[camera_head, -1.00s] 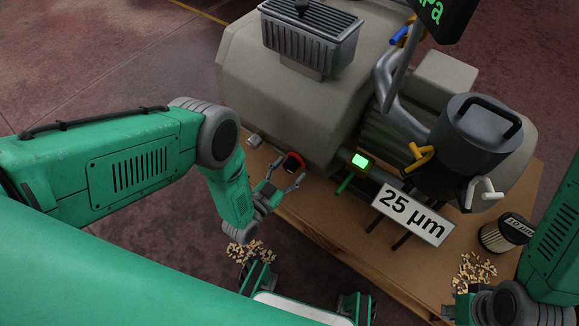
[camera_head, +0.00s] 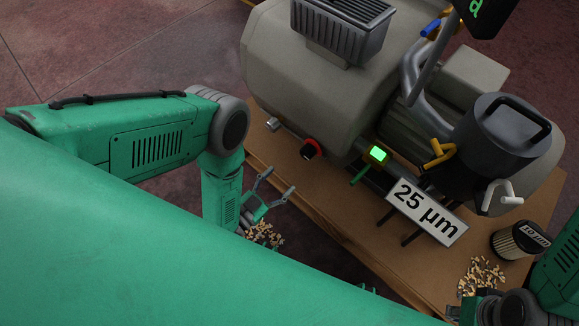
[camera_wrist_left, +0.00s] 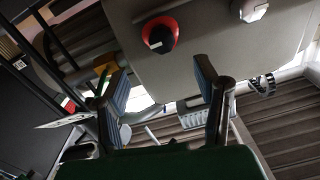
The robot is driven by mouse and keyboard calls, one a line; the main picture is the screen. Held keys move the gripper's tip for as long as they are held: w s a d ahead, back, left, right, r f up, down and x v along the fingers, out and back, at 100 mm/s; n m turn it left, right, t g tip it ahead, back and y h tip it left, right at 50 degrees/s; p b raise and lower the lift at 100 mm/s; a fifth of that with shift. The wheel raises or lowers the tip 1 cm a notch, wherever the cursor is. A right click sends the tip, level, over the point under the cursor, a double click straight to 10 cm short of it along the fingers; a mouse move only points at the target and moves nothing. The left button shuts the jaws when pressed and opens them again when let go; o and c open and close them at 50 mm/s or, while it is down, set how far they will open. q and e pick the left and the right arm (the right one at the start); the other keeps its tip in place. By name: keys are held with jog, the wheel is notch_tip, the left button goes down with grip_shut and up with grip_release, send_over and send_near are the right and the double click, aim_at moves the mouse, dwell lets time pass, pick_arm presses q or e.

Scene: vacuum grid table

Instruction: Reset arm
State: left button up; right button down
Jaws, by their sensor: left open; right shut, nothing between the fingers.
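My left gripper (camera_head: 279,187) is open and empty. It is in front of the table's near left edge, apart from the machine. In the left wrist view its two fingers (camera_wrist_left: 161,75) are spread with nothing between them, and the red knob (camera_wrist_left: 160,35) shows beyond them. My right gripper (camera_head: 454,312) is at the bottom right edge, partly cut off, shut with nothing in it, near scattered pellets.
A big grey vacuum pump (camera_head: 320,85) stands on the wooden table (camera_head: 340,215). A "25 µm" sign (camera_head: 427,212), a dark canister (camera_head: 503,135) and a filter cartridge (camera_head: 518,238) are at the right. Pellets (camera_head: 481,275) lie on the table; more pellets (camera_head: 264,234) are below my left gripper.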

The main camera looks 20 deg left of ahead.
pick_arm(q)
jog(key=shift+s+a, duration=0.1)
jog(key=shift+s, duration=0.25)
dwell(0.3)
jog(key=s+a+r+n+g+y, duration=0.3)
jog(key=s+a+r+g, duration=0.2)
jog(key=s+g, duration=0.3)
jog(key=s+a+r+n+g+y, duration=0.25)
jog(key=s+a+r+g, duration=0.25)
jog(key=s+g, duration=0.3)
notch_tip(320, 180, up, 14)
jog(key=p, duration=1.4)
jog(key=shift+f, duration=0.25)
